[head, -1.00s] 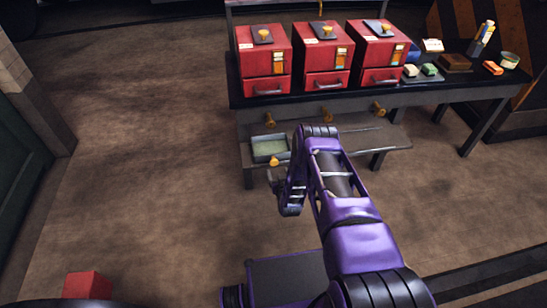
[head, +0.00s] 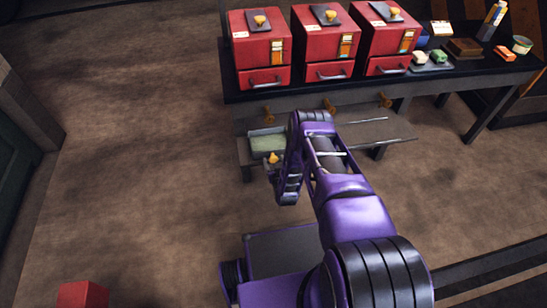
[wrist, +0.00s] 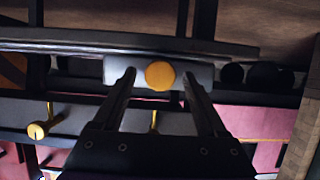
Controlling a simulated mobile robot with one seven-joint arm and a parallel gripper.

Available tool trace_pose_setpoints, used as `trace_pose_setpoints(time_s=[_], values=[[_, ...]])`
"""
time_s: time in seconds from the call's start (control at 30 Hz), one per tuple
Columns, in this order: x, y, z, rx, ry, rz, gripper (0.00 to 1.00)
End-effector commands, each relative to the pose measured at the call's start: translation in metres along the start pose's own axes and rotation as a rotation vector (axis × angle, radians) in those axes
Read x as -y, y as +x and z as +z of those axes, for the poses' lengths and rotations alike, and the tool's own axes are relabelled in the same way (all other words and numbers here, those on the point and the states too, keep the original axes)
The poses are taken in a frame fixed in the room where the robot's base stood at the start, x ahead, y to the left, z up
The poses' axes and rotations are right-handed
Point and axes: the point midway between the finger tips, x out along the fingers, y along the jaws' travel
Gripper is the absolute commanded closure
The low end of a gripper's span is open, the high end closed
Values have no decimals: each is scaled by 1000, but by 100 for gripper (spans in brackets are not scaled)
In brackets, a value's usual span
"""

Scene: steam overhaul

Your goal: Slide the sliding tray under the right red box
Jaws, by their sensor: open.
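The sliding tray (head: 267,143), shallow with a pale green inside, is on the low shelf below the left red box (head: 259,48). Its round yellow knob (head: 273,158) faces me. In the wrist view, the knob (wrist: 160,75) shows in front of the tray's grey face (wrist: 198,72). My gripper (wrist: 159,74) is open, one finger on each side of the knob in that view; I cannot tell whether they touch it. The right red box (head: 389,38) stands on the bench top. My arm hides part of the tray's right side in the head view.
The middle red box (head: 327,40) stands between the others. The low shelf (head: 375,131) looks clear to the right of my arm. Soap-like blocks (head: 438,57) and a tin (head: 522,45) are on the bench's right.

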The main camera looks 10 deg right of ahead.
Motion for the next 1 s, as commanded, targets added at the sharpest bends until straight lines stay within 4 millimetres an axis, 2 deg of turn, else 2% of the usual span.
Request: trace_pose_setpoints(time_s=[0.27,0.67,1.0], values=[[0,0,0,0,0,0,27],[0,0,0,0,0,0,99],[0,0,0,-1,0,0,100]])
